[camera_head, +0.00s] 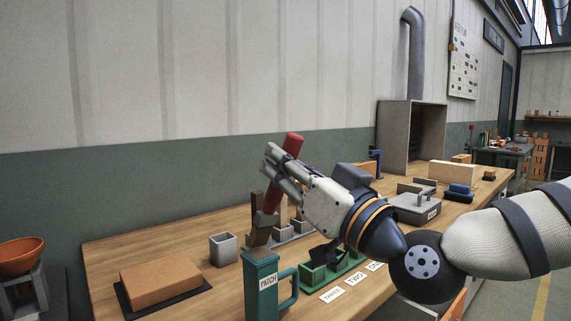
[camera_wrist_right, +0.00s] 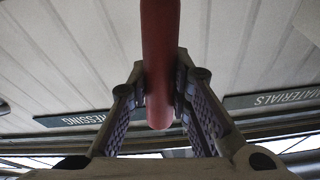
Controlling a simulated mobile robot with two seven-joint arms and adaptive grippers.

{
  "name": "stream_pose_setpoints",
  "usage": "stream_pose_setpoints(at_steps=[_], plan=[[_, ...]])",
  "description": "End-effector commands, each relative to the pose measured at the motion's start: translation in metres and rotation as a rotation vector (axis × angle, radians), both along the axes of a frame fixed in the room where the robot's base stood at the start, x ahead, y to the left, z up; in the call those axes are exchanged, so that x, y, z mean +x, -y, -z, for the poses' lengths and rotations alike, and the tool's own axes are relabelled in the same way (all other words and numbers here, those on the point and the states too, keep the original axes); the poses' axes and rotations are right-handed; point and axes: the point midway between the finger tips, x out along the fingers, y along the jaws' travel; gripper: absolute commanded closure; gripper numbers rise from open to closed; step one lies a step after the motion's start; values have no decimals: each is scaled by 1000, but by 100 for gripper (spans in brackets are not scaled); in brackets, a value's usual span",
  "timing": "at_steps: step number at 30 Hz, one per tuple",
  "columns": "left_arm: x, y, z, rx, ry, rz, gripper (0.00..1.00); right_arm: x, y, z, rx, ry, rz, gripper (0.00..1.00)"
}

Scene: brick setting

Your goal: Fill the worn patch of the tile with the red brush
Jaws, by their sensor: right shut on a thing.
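The red brush (camera_head: 292,144) is in my right gripper (camera_head: 273,178), which is shut on its handle. The brush leans, red end up, and its lower end is over or beside the grey stand; I cannot tell whether they touch. In the right wrist view the red handle (camera_wrist_right: 160,60) runs between the two fingers (camera_wrist_right: 160,105). An orange-brown tile (camera_head: 160,283) lies on a dark mat (camera_head: 190,290) at the left of the bench. I cannot make out its worn patch. A teal jug (camera_head: 262,278) labelled PATCH stands in front of the brush. My left gripper is not in view.
A small grey cup (camera_head: 223,249) stands between tile and stand. The grey stand (camera_head: 294,233) holds other tools. A green tray (camera_head: 315,275) with cards lies near the front edge. A grey box oven (camera_head: 398,130) stands behind. Bare wood surrounds the tile.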

Motion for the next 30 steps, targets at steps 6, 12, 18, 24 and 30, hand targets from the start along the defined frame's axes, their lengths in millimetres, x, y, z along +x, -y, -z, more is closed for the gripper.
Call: stream_pose_setpoints(at_steps=[6,12,18,24,30], plan=[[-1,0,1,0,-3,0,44,0,0,3,-1,-1,0,100],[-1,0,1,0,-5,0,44,0,0,6,-1,-1,0,100],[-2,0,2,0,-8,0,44,0,0,8,-1,-1,0,100],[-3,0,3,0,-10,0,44,0,0,10,-1,-1,0,100],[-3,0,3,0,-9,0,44,0,0,11,-2,-2,-1,100]])
